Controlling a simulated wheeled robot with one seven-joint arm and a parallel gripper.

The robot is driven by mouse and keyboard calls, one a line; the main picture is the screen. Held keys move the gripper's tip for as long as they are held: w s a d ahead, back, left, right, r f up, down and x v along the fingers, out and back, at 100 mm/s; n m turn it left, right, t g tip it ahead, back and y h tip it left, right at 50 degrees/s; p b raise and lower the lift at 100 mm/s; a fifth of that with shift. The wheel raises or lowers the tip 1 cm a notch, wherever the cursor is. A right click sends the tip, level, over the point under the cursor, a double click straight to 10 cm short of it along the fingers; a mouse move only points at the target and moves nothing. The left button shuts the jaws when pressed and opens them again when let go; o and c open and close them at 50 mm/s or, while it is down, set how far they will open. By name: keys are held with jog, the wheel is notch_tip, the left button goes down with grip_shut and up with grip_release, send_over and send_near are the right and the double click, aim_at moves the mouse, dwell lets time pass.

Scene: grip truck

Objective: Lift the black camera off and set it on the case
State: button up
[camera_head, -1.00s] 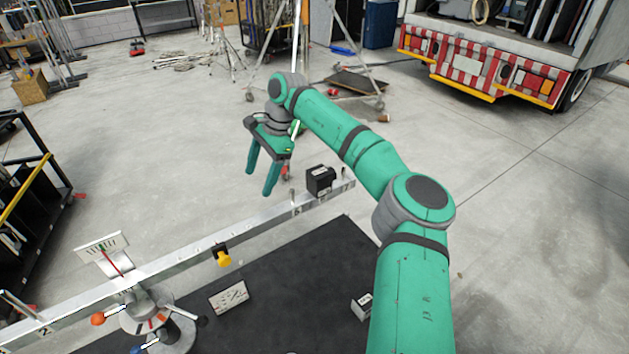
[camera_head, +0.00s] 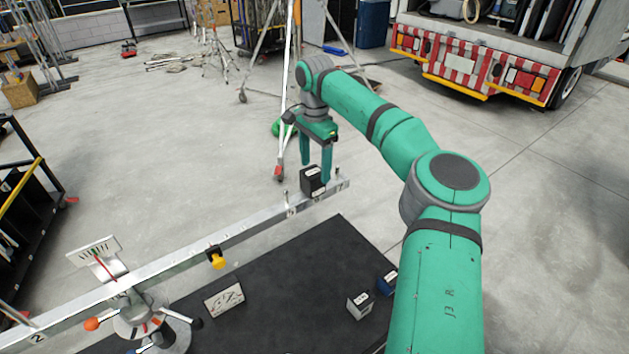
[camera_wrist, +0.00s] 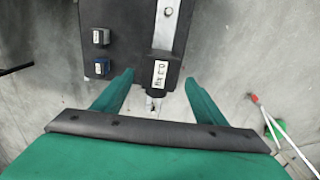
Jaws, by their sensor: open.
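The black camera (camera_head: 312,181) is a small dark block with white labels. It sits on the far right end of the long silver beam (camera_head: 250,232). In the wrist view its white-labelled side (camera_wrist: 160,74) shows between the fingertips. My gripper (camera_head: 316,173) is open, fingers pointing down, at the camera. One finger shows to its left and the other behind its right side. I cannot tell whether either finger touches it. The case (camera_head: 290,270) is a wide black flat-topped surface below the beam, also in the wrist view (camera_wrist: 125,40).
A yellow hanging weight (camera_head: 217,260) and a balance pivot (camera_head: 140,315) are on the left. A tripod stand (camera_head: 280,150) is behind my gripper.

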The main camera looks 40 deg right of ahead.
notch_tip(320, 180, down, 5)
jog(key=shift+s+a+r, duration=0.1)
jog(key=shift+a, duration=0.05)
jog(key=c, duration=1.4)
jog(key=shift+r, duration=7.6)
notch_tip(320, 180, up, 8)
send_over(314, 171)
jog(key=shift+s+r, duration=0.1)
jog(key=shift+r, duration=0.05)
